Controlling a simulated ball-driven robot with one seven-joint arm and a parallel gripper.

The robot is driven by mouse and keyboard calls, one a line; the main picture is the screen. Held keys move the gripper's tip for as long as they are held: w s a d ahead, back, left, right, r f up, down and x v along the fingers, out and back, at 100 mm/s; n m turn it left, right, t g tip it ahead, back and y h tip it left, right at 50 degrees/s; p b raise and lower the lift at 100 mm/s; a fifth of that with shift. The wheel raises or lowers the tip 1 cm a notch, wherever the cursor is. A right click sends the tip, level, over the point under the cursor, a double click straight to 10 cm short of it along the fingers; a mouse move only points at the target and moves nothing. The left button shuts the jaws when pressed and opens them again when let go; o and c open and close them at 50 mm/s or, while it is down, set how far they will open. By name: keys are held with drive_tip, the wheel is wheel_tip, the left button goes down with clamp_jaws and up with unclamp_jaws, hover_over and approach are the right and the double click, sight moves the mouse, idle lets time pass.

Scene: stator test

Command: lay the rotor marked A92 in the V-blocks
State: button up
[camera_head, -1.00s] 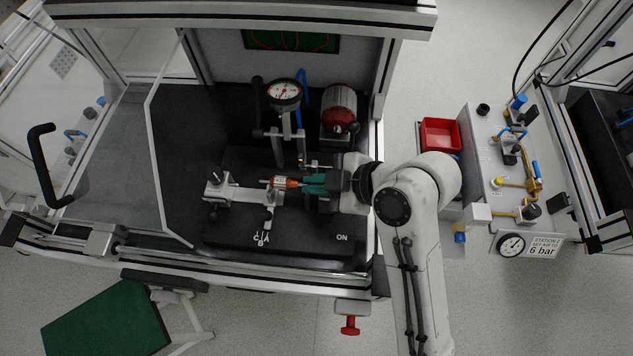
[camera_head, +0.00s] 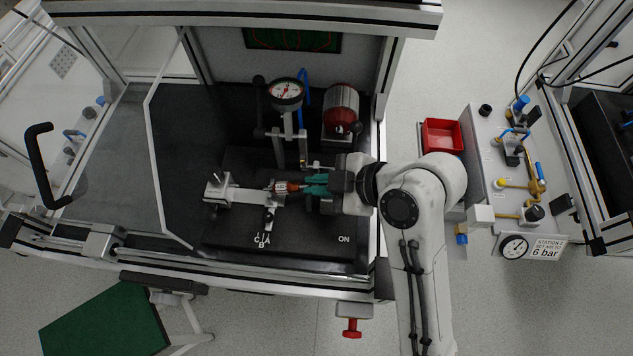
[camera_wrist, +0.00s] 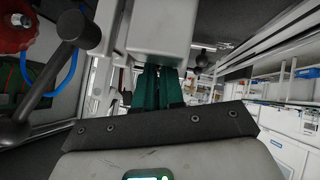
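A small rotor with a copper-orange body (camera_head: 287,188) lies level at the right end of a pale metal fixture (camera_head: 238,195) on the black bench. Its marking is too small to read. My gripper (camera_head: 306,184), with teal fingers, comes in from the right and is at the rotor's right end; it appears shut on it. The wrist view shows the teal fingers (camera_wrist: 163,86) close together, their tips hidden behind a pale grey block (camera_wrist: 158,32). The V-blocks cannot be made out clearly; whether the rotor touches them cannot be told.
A dial gauge (camera_head: 286,94) on a post stands just behind the rotor. A red-and-grey motor (camera_head: 341,110) is at the back right. A clear door panel (camera_head: 172,150) and the enclosure's front rail (camera_head: 270,271) bound the bench. A red bin (camera_head: 441,136) stands outside.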

drive_tip(key=shift+o, duration=0.5)
drive_tip(key=v, duration=0.4)
drive_tip(key=shift+s+d+f, duration=0.1)
drive_tip(key=shift+d+f, duration=0.05)
drive_tip(key=shift+d, duration=0.4)
drive_tip(key=v, duration=0.6)
drive_tip(key=shift+s+r, duration=0.2)
drive_tip(key=shift+r, duration=0.2)
drive_tip(key=shift+w+a, duration=0.1)
drive_tip(key=shift+a, duration=0.15)
drive_tip(key=s+d+f+m+g+h, duration=0.2)
drive_tip(key=s+d+f+m+h, duration=0.8)
drive_tip(key=s+d+f+m, duration=0.7)
drive_tip(key=d+f+m, duration=0.3)
drive_tip(key=d, duration=0.1)
drive_tip(key=shift+f, duration=0.15)
